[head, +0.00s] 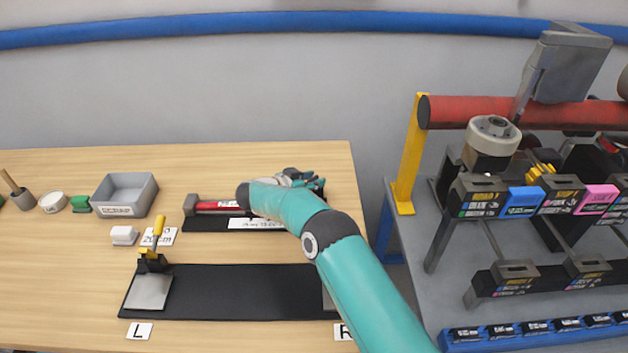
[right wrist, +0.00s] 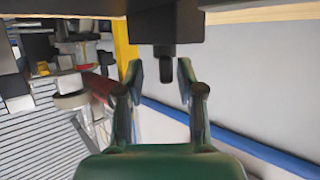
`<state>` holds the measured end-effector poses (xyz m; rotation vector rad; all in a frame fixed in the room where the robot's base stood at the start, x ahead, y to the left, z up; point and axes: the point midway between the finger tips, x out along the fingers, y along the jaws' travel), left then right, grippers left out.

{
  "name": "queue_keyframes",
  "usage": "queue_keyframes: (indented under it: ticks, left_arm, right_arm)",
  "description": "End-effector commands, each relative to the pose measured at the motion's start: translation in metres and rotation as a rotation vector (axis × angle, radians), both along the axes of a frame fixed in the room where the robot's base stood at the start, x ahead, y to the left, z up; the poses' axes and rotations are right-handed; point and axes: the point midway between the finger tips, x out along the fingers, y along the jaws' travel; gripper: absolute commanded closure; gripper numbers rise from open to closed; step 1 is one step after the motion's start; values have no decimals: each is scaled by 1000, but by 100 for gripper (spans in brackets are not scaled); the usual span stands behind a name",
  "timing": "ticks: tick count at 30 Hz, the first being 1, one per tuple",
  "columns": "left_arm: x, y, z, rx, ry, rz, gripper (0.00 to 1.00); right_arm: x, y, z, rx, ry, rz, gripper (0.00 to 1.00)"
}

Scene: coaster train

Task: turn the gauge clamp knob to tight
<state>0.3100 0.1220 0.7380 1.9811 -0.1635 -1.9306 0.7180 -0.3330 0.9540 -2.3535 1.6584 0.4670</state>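The gauge (head: 217,206) lies on the table, a long black base with a red bar and a white label strip. My right arm reaches over its right end, and the right gripper (head: 306,180) is there, partly hiding that end. In the right wrist view the right gripper (right wrist: 163,78) is open. A dark block (right wrist: 165,28) with a short dark stub, apparently the clamp knob (right wrist: 167,66), shows between the spread fingers. Gaps show on both sides of the stub. The knob's turn position cannot be told. My left gripper is not in view.
A grey SCRAP bin (head: 125,193) stands left of the gauge. A black mat (head: 235,290) with a yellow-handled clamp (head: 156,235) lies in front. A rack with a red pipe (head: 470,112) and a yellow post (head: 410,155) stands to the right.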

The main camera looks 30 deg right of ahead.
Motion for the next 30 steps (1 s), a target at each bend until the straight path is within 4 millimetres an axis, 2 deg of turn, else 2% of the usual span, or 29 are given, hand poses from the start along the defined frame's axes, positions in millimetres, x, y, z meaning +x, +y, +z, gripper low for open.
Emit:
queue_keyframes:
  ticks: [11, 24, 30]
  left_arm:
    - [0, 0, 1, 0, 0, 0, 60]
    - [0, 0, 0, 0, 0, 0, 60]
    - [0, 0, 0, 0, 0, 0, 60]
  right_arm:
    - [-2, 12, 4, 1, 0, 7, 62]
    - [-29, 82, 34, 0, -1, 7, 62]
    - [-37, 102, 42, 1, 1, 4, 62]
